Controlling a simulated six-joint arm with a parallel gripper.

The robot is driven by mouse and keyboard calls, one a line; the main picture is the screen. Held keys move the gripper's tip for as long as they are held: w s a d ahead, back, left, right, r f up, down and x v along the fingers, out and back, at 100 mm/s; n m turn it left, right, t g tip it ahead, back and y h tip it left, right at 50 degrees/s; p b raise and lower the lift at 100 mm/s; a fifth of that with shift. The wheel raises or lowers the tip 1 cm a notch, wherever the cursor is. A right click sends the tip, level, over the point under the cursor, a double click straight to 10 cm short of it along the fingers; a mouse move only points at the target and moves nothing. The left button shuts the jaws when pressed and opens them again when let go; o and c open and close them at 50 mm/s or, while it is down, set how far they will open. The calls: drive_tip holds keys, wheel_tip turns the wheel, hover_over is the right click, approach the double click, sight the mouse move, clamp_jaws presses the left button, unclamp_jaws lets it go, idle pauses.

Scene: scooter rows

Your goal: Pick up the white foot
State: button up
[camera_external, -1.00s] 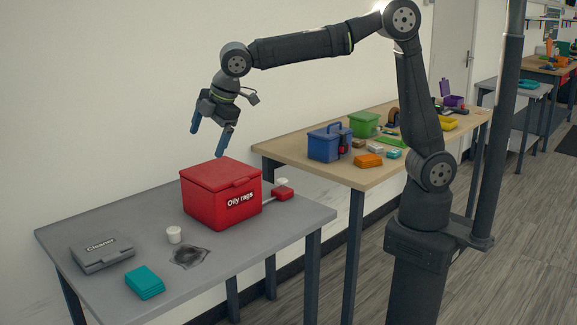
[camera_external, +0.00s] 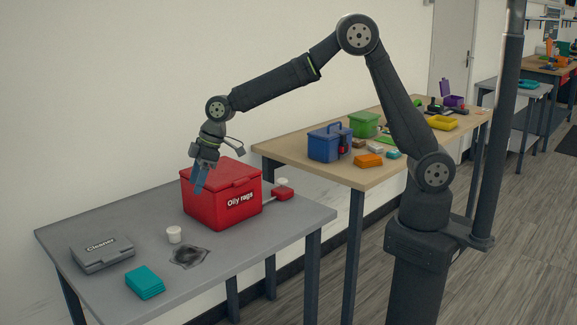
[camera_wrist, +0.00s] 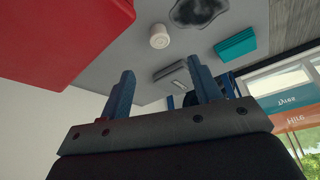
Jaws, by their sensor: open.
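A small white cylindrical foot (camera_external: 174,235) stands on the grey table, between the grey cleaner case and the dark stain. It also shows in the wrist view (camera_wrist: 159,38), beyond and above my fingertips in the picture. A second white round piece (camera_external: 282,182) shows at the back right, behind the small red block. My gripper (camera_external: 199,180) is open and empty, above the table at the left front of the red box. In the wrist view its two fingers (camera_wrist: 160,78) are apart with nothing between them. It is clear of the white foot.
The tall red "Oily rags" box (camera_external: 220,195) stands close to my gripper, with a red block (camera_external: 283,194) beside it. The grey cleaner case (camera_external: 103,254), teal stack (camera_external: 145,282) and dark stain (camera_external: 190,256) lie on the grey table (camera_external: 250,248). A wall runs behind.

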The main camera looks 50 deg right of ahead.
approach(177, 228)
drive_tip(key=x, duration=0.5)
drive_tip(key=shift+s+d+f, duration=0.15)
drive_tip(key=shift+s+f, duration=0.15)
drive_tip(key=shift+s, duration=0.1)
drive_tip(key=shift+w+a+x, duration=0.15)
drive_tip(key=shift+w+x, duration=0.05)
drive_tip(key=shift+x, duration=1.05)
drive_tip(key=shift+w+a+x, duration=0.15)
drive_tip(key=shift+w+x, duration=0.05)
drive_tip(key=shift+x, duration=1.1)
drive_tip(key=shift+r, duration=0.2)
drive_tip(key=shift+c, duration=0.2)
drive_tip(key=c, duration=1)
